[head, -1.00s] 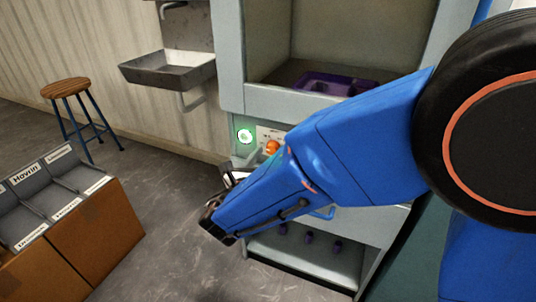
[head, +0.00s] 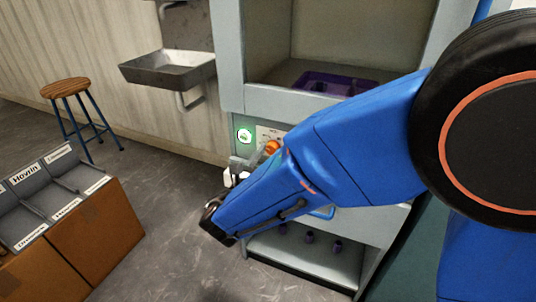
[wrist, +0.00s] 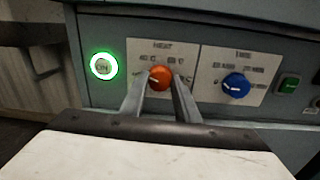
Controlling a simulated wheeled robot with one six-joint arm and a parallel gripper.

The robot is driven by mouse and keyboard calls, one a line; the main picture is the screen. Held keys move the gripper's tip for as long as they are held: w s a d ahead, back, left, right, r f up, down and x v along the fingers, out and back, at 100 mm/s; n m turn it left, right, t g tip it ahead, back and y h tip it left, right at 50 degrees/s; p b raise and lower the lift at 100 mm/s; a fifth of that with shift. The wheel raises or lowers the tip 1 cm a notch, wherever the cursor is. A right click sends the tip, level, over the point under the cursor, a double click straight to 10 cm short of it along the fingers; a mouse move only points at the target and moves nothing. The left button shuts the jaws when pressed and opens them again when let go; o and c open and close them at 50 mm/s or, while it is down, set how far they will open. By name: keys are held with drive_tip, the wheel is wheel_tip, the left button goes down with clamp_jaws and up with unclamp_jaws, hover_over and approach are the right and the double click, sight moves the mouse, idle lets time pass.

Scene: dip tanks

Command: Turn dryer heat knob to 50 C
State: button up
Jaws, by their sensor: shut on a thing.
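The orange heat knob (wrist: 160,77) sits on a white plate marked HEAT on the dryer's front panel (wrist: 118,38). It also shows in the head view (head: 271,147), partly hidden by my arm. My gripper (wrist: 160,88) has one finger on each side of the knob and is shut on it. A temperature mark shows at the plate's upper left and another at its upper right; they are too small to read surely. I cannot tell exactly where the knob's pointer stands. In the head view my blue arm covers much of the dryer front.
A blue time knob (wrist: 236,85) and a green button (wrist: 290,84) are to the right. A glowing green ON button (wrist: 103,66) is to the left. The head view shows a sink (head: 168,68), a stool (head: 66,88), a labelled box (head: 95,235) and a purple tray (head: 303,82).

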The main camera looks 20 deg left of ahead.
drive_tip(key=shift+f+m+h, duration=0.15)
drive_tip(key=shift+m, duration=5)
drive_tip(key=shift+f+m+h, duration=0.1)
drive_tip(key=shift+m+h, duration=0.05)
drive_tip(key=shift+m, duration=5)
drive_tip(key=o, duration=1)
drive_tip(key=shift+o, duration=0.2)
drive_tip(key=shift+s, duration=0.15)
drive_tip(key=s+a, duration=0.1)
drive_tip(key=s, duration=1.6)
drive_tip(key=shift+a+f, duration=0.2)
drive_tip(key=shift+a, duration=0.05)
